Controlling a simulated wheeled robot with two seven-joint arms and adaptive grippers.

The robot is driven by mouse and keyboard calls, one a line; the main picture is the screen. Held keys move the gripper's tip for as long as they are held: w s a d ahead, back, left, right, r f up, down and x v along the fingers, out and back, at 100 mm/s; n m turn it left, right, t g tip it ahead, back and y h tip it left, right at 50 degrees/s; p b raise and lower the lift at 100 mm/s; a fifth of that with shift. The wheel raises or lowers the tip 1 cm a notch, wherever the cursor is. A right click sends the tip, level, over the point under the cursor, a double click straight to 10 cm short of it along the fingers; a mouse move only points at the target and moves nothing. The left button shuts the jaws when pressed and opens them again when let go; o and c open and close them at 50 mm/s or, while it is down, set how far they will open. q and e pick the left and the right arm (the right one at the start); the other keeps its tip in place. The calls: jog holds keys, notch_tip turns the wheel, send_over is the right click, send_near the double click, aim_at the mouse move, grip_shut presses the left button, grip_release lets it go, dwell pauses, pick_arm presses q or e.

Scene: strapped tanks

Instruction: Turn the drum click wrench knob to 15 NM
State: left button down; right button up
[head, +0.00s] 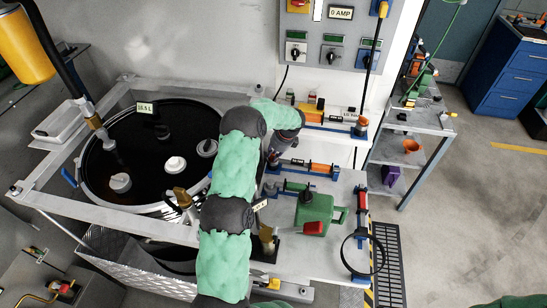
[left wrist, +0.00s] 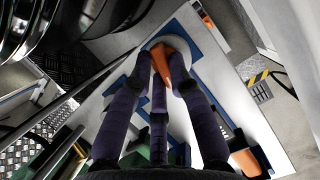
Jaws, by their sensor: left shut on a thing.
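My left gripper (head: 274,157) reaches down over the back left of the white bench, mostly hidden by my wrist. In the left wrist view its dark fingers (left wrist: 161,52) are closed around an orange piece (left wrist: 160,66), above a blue-edged holder (left wrist: 206,38). I cannot tell whether this piece is the drum click wrench knob. Several tools with orange or red parts lie in blue holders: one on the bench beside my gripper (head: 322,168), one upright at the right edge (head: 362,204), one on the upper ledge (head: 312,115). No torque value is readable. My right gripper is not in view.
A switch panel (head: 340,35) stands behind. Open floor (head: 470,220) lies right.

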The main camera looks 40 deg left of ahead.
pick_arm(q)
jog(key=shift+s+a+r+m+p, duration=0.1)
jog(key=shift+s+a+m+p, duration=0.15)
jog(key=shift+m+p, duration=0.3)
jog(key=shift+m+t, duration=0.4)
jog(key=shift+m, duration=0.35)
